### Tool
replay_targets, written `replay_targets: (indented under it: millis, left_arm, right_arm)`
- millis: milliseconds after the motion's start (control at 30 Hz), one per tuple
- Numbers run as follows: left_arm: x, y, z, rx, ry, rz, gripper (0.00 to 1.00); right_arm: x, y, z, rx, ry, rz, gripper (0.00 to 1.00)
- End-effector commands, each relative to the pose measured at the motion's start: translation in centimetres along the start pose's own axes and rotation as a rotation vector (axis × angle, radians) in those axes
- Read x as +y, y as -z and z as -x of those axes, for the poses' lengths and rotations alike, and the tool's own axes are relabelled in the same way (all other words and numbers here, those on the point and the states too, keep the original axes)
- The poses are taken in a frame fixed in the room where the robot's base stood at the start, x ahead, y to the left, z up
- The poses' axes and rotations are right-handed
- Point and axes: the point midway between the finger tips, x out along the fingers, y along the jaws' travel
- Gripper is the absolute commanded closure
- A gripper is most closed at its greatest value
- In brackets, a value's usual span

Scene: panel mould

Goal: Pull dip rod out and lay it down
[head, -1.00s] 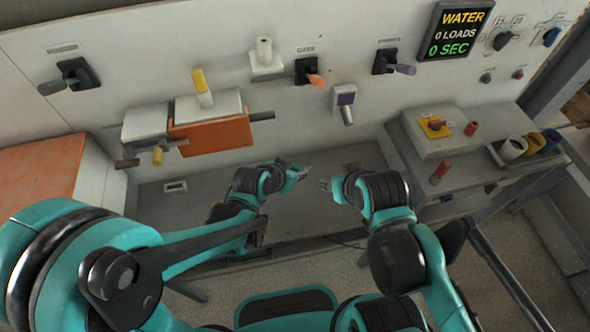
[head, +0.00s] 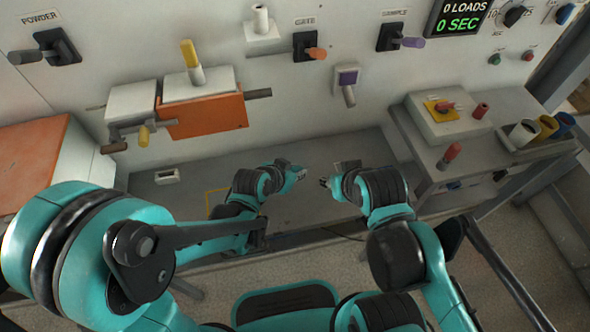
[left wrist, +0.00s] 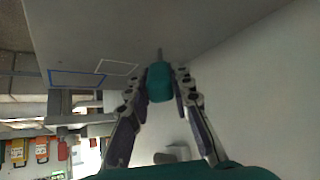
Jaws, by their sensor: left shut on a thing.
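My left gripper (head: 299,172) is low in front of the panel, above the grey ledge, in the head view. In the left wrist view its fingers (left wrist: 165,72) are closed on a teal piece (left wrist: 160,86) with a thin grey rod end pointing away. This looks like the dip rod, but its lower part is hidden. In the head view the held piece is too small to make out. My right gripper (head: 326,183) is close to the left one and faces it. I cannot tell whether it is open.
The grey ledge (head: 300,211) has outlined areas, a white outline (left wrist: 117,67) and a blue outline (left wrist: 77,79). An orange-fronted box (head: 207,116) with a yellow-topped post (head: 189,54) is on the panel. A side bench (head: 440,172) stands right.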

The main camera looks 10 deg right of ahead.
Motion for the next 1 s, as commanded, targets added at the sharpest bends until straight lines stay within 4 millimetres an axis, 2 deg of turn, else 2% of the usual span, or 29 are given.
replay_targets:
  millis: [333,367,433,467,800,1000]
  left_arm:
    - [0.0,0.1,0.1,0.0,0.0,0.0,1.0]
    - [0.0,0.1,0.1,0.0,0.0,0.0,0.76]
    - [0.0,0.1,0.1,0.0,0.0,0.0,0.58]
    - [0.0,0.1,0.1,0.0,0.0,0.0,0.54]
    - [0.0,0.0,0.2,0.0,0.0,0.0,0.54]
    - [0.0,0.0,2.1,0.0,0.001,0.0,0.54]
  right_arm:
    - [0.0,0.1,0.1,0.0,0.0,0.0,0.6]
    - [0.0,0.1,0.1,0.0,0.0,0.0,0.6]
    - [0.0,0.1,0.1,0.0,0.0,0.0,0.6]
    - [0.0,0.1,0.1,0.0,0.0,0.0,0.6]
    - [0.0,0.0,0.1,0.0,0.0,0.0,0.6]
    - [0.0,0.0,0.1,0.0,0.0,0.0,0.6]
